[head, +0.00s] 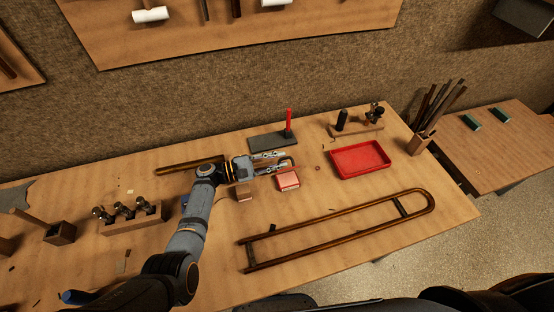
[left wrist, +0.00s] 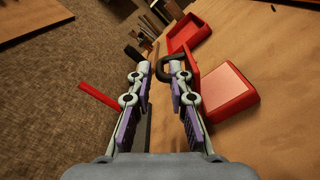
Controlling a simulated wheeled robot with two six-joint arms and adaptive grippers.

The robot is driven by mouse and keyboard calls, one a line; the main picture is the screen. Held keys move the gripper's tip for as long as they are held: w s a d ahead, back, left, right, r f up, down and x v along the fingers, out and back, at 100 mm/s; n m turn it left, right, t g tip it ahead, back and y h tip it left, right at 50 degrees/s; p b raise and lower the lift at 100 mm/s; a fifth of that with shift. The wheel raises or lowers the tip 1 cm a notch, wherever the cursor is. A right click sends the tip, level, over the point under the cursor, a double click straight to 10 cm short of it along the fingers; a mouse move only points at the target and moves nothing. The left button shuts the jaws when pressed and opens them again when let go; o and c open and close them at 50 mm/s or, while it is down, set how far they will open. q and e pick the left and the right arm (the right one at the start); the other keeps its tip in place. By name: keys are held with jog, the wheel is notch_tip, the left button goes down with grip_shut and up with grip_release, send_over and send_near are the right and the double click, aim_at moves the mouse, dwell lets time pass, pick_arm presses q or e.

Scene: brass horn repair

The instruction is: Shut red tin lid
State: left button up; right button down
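The small red tin (head: 288,181) sits on the bench with a pale pinkish face on top. In the left wrist view the tin (left wrist: 228,90) is right of the fingers, and its red lid (left wrist: 194,80) appears to stand up along the near edge. My left gripper (head: 284,160) is just behind the tin in the head view. Its fingers (left wrist: 160,69) are apart with nothing clearly held. One finger is close to the lid; I cannot tell whether they touch. A dark curved piece (left wrist: 163,68) shows at the fingertips. My right gripper is not in view.
A red tray (head: 334,162) lies right of the tin, and a long brass slide (head: 335,218) lies in front. A dark slab (head: 265,141) with a red upright stick (head: 289,120) is behind. A small wooden block (head: 244,194) is left of the tin.

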pick_arm(q)
jog(key=a, duration=0.4)
jog(key=s+a, duration=0.1)
jog(key=a, duration=0.3)
jog(key=s+a, duration=0.1)
jog(key=a, duration=0.3)
jog(key=shift+s, duration=0.15)
jog(key=shift+d, duration=0.1)
